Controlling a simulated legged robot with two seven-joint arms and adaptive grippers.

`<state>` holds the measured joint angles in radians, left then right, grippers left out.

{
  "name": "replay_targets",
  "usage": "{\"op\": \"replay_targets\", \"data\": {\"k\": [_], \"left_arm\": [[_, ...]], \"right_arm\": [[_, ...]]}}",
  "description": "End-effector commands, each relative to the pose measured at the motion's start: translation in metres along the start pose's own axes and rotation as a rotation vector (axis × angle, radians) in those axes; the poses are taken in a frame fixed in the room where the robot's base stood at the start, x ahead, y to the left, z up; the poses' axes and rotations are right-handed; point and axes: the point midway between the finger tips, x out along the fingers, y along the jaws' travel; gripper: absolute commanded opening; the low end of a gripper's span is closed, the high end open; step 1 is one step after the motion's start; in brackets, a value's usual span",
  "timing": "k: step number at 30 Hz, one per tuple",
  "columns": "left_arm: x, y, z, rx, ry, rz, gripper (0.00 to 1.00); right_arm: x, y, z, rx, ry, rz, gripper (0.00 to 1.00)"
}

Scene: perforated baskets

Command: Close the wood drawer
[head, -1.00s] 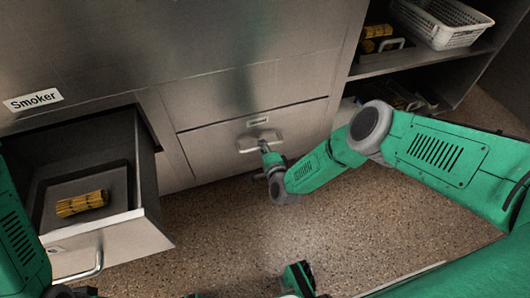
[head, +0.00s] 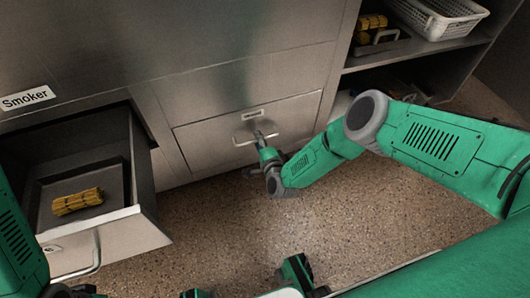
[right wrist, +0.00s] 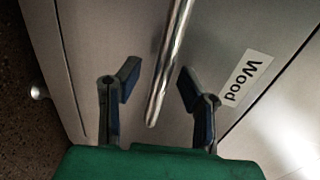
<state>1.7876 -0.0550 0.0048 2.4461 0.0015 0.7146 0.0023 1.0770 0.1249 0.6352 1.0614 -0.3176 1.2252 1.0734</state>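The wood drawer (head: 215,142) is the wide metal front in the middle of the head view. It looks flush or nearly flush with the cabinet. Its "Wood" label (right wrist: 247,80) is readable in the right wrist view. My right gripper (head: 258,136) is at the drawer's bar handle (head: 242,139). In the right wrist view my right gripper (right wrist: 159,82) is open, with its fingers apart on either side of the handle bar (right wrist: 172,60).
A drawer under the "Smoker" label (head: 28,97) stands open at left, with a tray (head: 112,190) and a yellow bundle (head: 78,201) inside. Its front (head: 125,242) projects into the floor space. Open shelves at upper right hold a white perforated basket (head: 440,22).

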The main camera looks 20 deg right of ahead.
Motion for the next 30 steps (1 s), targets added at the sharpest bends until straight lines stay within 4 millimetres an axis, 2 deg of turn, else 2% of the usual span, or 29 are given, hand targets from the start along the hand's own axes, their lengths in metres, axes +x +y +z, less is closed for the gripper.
{"op": "replay_targets", "data": {"k": [9, 15, 21, 30], "left_arm": [[0.000, 0.000, 0.000, 0.000, 0.000, 0.000, 0.53], [0.000, 0.000, 0.000, 0.000, 0.000, 0.000, 0.53], [0.000, 0.000, 0.000, 0.000, 0.000, 0.000, 0.53], [0.001, 0.000, -0.002, 0.000, -0.002, 0.000, 0.53]], "right_arm": [[-0.061, 0.002, 0.001, 0.001, -0.002, 0.006, 0.34], [-0.093, 0.002, 0.001, 0.000, -0.001, 0.005, 0.34], [-0.106, 0.001, 0.001, 0.000, 0.000, 0.002, 0.34], [-0.106, 0.001, 0.001, -0.001, 0.000, 0.002, 0.34]]}}
